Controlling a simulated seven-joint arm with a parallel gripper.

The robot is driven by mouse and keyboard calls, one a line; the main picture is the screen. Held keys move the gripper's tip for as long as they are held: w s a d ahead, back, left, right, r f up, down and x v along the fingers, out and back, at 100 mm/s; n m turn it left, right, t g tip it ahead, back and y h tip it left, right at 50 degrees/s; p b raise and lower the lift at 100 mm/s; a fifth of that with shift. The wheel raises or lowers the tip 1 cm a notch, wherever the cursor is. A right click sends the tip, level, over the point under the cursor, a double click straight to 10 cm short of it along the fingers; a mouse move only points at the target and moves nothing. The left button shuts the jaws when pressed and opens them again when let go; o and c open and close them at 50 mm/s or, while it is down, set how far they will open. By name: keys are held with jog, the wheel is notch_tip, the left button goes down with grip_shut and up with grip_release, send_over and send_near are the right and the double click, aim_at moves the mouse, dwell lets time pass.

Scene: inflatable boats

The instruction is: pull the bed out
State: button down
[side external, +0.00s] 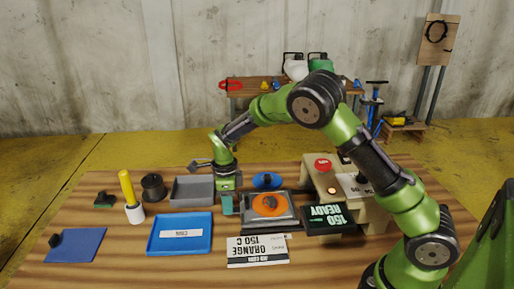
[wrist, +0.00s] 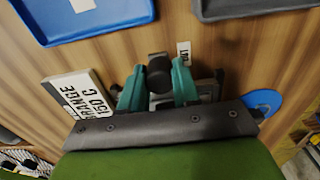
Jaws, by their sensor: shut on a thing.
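The bed (side external: 284,222) is a grey plate in front of the beige press (side external: 376,215), with an orange disc (side external: 268,204) carrying a small dark knob on top. My gripper (side external: 227,204) is low at the bed's left side, its teal fingers pointing down. Part of the grey bed (wrist: 206,90) shows beyond the right finger.
The display (side external: 325,217) reads 150 READY. The press has a red button (side external: 323,164) and an orange lamp (side external: 332,190). A job card (side external: 258,258) reads ORANGE 150 C. A blue tray (side external: 180,248), grey tray (side external: 193,201) and blue disc (side external: 266,181) lie nearby.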

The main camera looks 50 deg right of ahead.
jog(key=c, duration=1.1)
grip_release()
jog(key=shift+w+a, duration=0.25)
jog(key=shift+a, duration=0.1)
jog(key=o, duration=0.3)
jog(key=shift+d, duration=0.1)
jog(key=shift+s, duration=0.1)
jog(key=shift+r, duration=0.1)
notch_tip(320, 180, up, 17)
